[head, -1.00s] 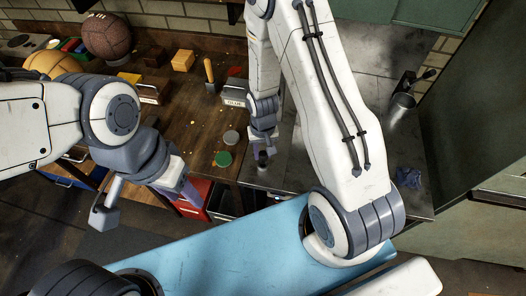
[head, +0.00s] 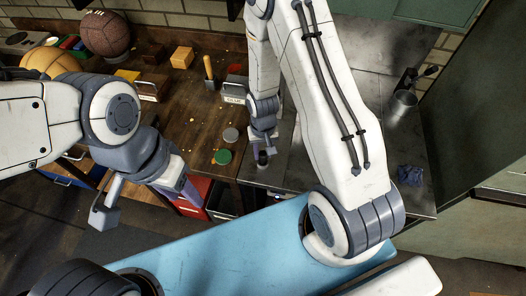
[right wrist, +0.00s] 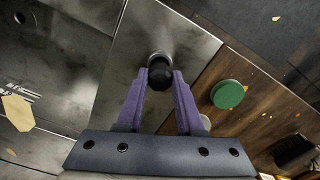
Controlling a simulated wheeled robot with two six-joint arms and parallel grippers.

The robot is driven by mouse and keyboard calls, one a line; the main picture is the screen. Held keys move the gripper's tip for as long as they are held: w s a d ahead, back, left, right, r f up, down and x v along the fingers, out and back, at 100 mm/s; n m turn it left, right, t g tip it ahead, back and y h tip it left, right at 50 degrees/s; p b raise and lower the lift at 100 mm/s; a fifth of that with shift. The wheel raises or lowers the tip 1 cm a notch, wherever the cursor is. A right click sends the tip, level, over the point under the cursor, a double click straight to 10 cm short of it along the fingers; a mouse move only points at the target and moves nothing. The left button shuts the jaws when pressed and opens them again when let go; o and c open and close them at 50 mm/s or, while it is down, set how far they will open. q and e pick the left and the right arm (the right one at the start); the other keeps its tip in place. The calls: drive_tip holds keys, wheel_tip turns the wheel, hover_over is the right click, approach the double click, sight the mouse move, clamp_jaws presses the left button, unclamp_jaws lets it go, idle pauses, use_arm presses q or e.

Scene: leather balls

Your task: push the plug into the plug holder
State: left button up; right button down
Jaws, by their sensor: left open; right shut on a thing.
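The plug (right wrist: 160,78) shows as a black rounded knob between the two purple fingers of my right gripper (right wrist: 159,80) in the right wrist view. The fingers are shut on it. A round metal rim (right wrist: 160,57), apparently the plug holder, lies just beyond it on the grey metal top; how deep the plug sits is hidden. In the head view my right gripper (head: 262,152) points down at the metal top beside the wooden top, with a dark piece at its tips. My left gripper (head: 186,187) is open and apart, near the red drawer at the left.
A green disc (head: 222,157) and a grey disc (head: 231,135) lie on the wooden top near my right gripper. A labelled box (head: 235,92) stands farther back. Leather balls (head: 106,34) are at the far left. A blue cloth (head: 410,174) and metal cup (head: 402,103) are right.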

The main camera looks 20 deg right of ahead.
sight(263, 154)
drive_tip(key=shift+f+b, duration=0.5)
drive_tip(key=shift+f, duration=0.2)
idle(0.8)
drive_tip(key=shift+c, duration=2.3)
unclamp_jaws()
drive_tip(key=shift+r, duration=0.1)
wheel_tip(263, 154, up, 10)
drive_tip(key=shift+r+b, duration=0.2)
drive_tip(key=shift+b, duration=0.55)
